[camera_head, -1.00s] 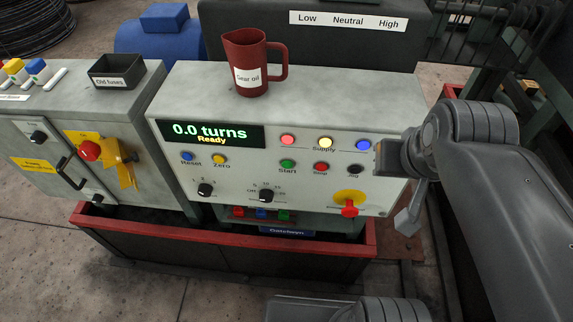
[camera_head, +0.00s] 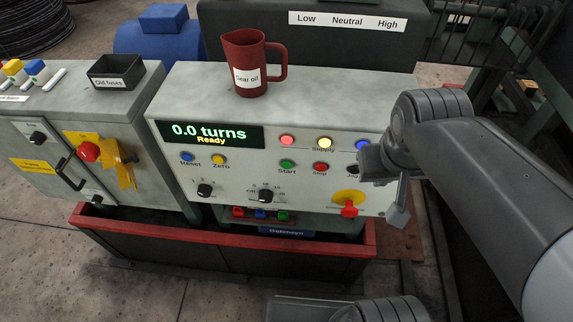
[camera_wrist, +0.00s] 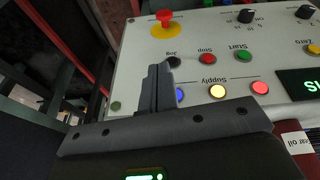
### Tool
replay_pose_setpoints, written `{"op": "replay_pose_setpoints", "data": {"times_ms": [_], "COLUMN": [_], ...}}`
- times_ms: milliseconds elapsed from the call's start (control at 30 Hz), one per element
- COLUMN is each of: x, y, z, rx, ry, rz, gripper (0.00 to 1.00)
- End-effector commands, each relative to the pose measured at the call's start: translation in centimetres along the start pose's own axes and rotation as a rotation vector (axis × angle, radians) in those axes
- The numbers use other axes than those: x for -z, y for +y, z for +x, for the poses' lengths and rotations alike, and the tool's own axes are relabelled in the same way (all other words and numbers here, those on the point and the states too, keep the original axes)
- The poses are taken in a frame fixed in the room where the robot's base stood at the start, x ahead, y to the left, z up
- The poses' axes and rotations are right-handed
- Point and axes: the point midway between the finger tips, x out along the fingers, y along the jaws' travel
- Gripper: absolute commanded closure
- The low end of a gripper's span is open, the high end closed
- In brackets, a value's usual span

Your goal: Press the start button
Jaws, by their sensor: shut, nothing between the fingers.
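The green start button (camera_head: 287,163) is on the panel's front face, labelled "Start", left of the red Stop button (camera_head: 320,167). In the wrist view the picture is upside down, and the start button (camera_wrist: 243,56) shows up and to the right of my gripper. My gripper (camera_head: 366,170) is in front of the panel's right part, over the Jog button, which it partly hides. In the wrist view my gripper's fingers (camera_wrist: 158,75) are shut together and empty, beside the black Jog button and apart from Start.
The display (camera_head: 212,134) reads "0.0 turns" and "Ready". Supply lamps (camera_head: 325,143) sit above the buttons. A red emergency knob (camera_head: 349,208) sticks out at lower right. A dark red gear oil jug (camera_head: 246,62) stands on the panel top.

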Motion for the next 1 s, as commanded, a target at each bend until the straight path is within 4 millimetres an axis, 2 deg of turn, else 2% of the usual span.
{"op": "replay_pose_setpoints", "data": {"times_ms": [100,400,667,1000], "x": [-0.3,-1.5,-2.3,-2.6], "y": [-1.2,-3.5,-5.3,-8.1], "z": [2.0,6.0,8.6,10.9], "rx": [-0.024,-0.154,-0.333,-0.652], "ry": [-0.117,-0.369,-0.534,-0.656], "rz": [-0.096,-0.333,-0.551,-0.841], "gripper": [1.0,1.0,1.0,1.0]}}
